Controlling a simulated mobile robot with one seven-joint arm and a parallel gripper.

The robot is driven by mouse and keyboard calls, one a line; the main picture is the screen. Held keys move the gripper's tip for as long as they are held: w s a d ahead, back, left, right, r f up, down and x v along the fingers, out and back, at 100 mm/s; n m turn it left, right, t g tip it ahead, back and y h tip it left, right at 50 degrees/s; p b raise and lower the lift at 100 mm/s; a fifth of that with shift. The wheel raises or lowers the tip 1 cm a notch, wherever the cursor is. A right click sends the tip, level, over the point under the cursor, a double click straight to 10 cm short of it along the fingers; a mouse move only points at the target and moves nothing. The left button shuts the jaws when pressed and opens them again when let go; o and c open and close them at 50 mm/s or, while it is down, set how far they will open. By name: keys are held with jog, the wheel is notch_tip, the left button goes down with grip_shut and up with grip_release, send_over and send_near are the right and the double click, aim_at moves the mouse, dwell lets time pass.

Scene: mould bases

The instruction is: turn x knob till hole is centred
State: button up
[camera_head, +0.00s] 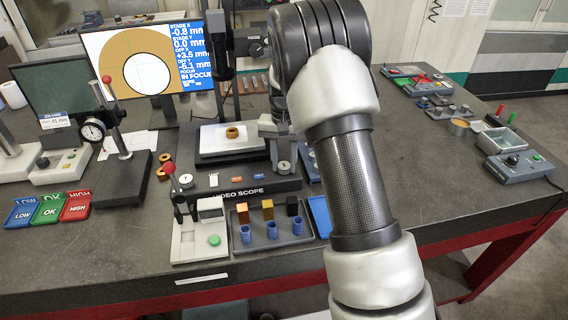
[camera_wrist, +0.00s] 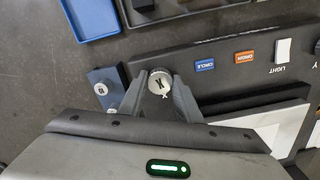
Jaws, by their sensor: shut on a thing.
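The video scope's X knob (camera_wrist: 159,82) is a round pale knob with a dark mark, on the front panel of the scope (camera_head: 240,191). My gripper (camera_wrist: 160,92) has its fingers on both sides of the knob and is shut on it. In the head view my gripper (camera_head: 275,135) is partly hidden by my arm. The screen (camera_head: 147,62) shows an orange-brown ring with a pale hole, which lies right of and below the picture's middle. It reads stage X -0.8, stage Y 0.0, off X +3.5, off Y -5.1 and in focus. An orange ring (camera_head: 232,132) sits on the stage.
The Y knob (camera_head: 186,181) is at the panel's left end. A dial gauge stand (camera_head: 121,180) and LOW, OK and HIGH trays (camera_head: 47,208) are at left. A grey tray with blue cups (camera_head: 270,241) stands in front. The right middle of the bench is clear.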

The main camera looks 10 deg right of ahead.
aim_at(284, 165)
jog(key=n+b, duration=0.1)
jog(key=n, duration=0.4)
jog(key=shift+n, duration=2.4)
jog(key=o, duration=1.1)
jog(key=shift+c, duration=0.2)
notch_tip(284, 165, up, 18)
jog(key=shift+f, duration=0.25)
